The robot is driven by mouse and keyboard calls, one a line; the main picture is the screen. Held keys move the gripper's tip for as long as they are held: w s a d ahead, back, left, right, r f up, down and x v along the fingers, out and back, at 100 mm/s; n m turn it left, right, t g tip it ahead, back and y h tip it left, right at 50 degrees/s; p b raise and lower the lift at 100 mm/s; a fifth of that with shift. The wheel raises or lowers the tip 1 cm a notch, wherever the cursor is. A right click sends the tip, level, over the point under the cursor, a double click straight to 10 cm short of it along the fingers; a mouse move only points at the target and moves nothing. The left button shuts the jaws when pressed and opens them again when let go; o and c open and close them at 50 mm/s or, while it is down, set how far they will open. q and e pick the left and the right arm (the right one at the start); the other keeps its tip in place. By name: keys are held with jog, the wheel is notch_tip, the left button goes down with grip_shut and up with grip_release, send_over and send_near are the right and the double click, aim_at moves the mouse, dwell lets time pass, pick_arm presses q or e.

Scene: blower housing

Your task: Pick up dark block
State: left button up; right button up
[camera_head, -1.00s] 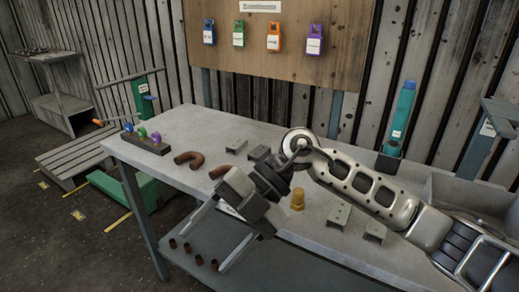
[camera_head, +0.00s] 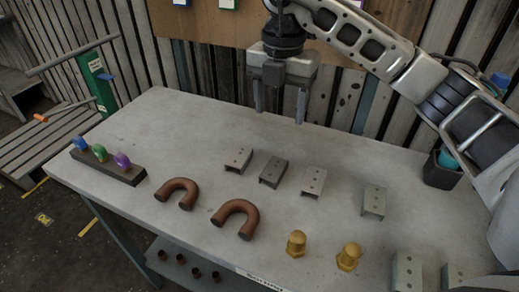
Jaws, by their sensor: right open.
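A dark grey channel-shaped block (camera_head: 273,171) with small holes in its top lies on the table, in a row between two lighter blocks of the same shape, one to its left (camera_head: 238,158) and one to its right (camera_head: 313,181). My right gripper (camera_head: 279,114) is open and empty, with its fingers pointing down. It appears above and beyond the dark block and does not touch it. My left gripper is not in view.
More light blocks (camera_head: 374,201) lie to the right. Two brown U-shaped pipes (camera_head: 238,218) and two brass fittings (camera_head: 348,256) lie nearer on the grey table (camera_head: 170,125). A dark strip (camera_head: 112,167) with coloured knobs is at left. A dark cup (camera_head: 440,172) stands at right.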

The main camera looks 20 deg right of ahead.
send_over(274, 168)
notch_tip(274, 168, down, 5)
jog(key=f, duration=0.4)
jog(key=shift+s+d+p, duration=0.25)
jog(key=shift+d+p, duration=0.05)
jog(key=shift+d, duration=0.1)
jog(key=f, duration=0.1)
jog(key=f+p, duration=0.1)
jog(key=f, duration=0.3)
jog(key=shift+w+a+f, duration=0.2)
jog(key=shift+a, duration=0.2)
jog(key=shift+f, duration=0.2)
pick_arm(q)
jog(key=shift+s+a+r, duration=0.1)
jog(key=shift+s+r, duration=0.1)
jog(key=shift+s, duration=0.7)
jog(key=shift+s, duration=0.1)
pick_arm(e)
jog(key=c, duration=1.2)
